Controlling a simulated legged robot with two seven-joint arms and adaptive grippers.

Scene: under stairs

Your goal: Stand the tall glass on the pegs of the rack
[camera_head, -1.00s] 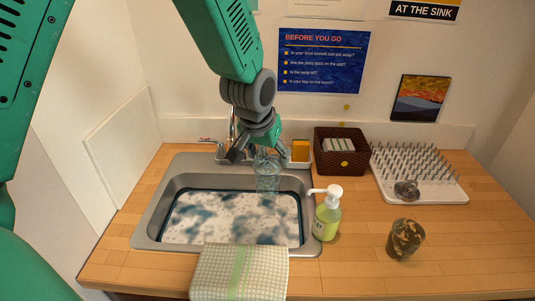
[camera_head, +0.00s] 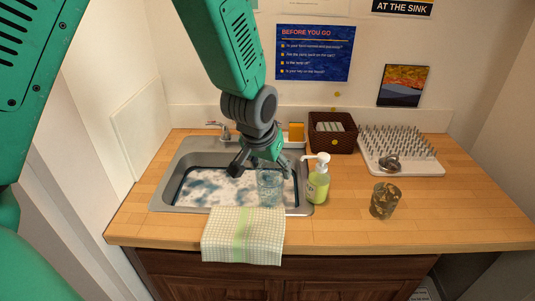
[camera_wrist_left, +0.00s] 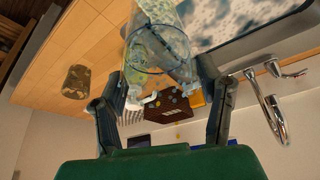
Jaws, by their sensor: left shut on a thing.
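My left gripper (camera_head: 256,166) is shut on a tall clear glass (camera_head: 270,187) and holds it over the right part of the sink. In the left wrist view the glass (camera_wrist_left: 155,50) shows between the two dark fingers, with the basin behind it. The rack (camera_head: 432,169) is a white tray with rows of upright grey pegs, standing at the back right of the counter. A small grey metallic-looking item (camera_head: 389,163) sits at its front left; I cannot tell exactly what it is. My right gripper is not in view.
A green soap bottle (camera_head: 318,185) with a white pump stands right of the sink (camera_head: 160,197). A dark patterned tumbler (camera_head: 385,200) stands in front of the rack. A brown basket (camera_head: 333,142) is at the back. A checked towel (camera_head: 243,236) hangs over the front edge.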

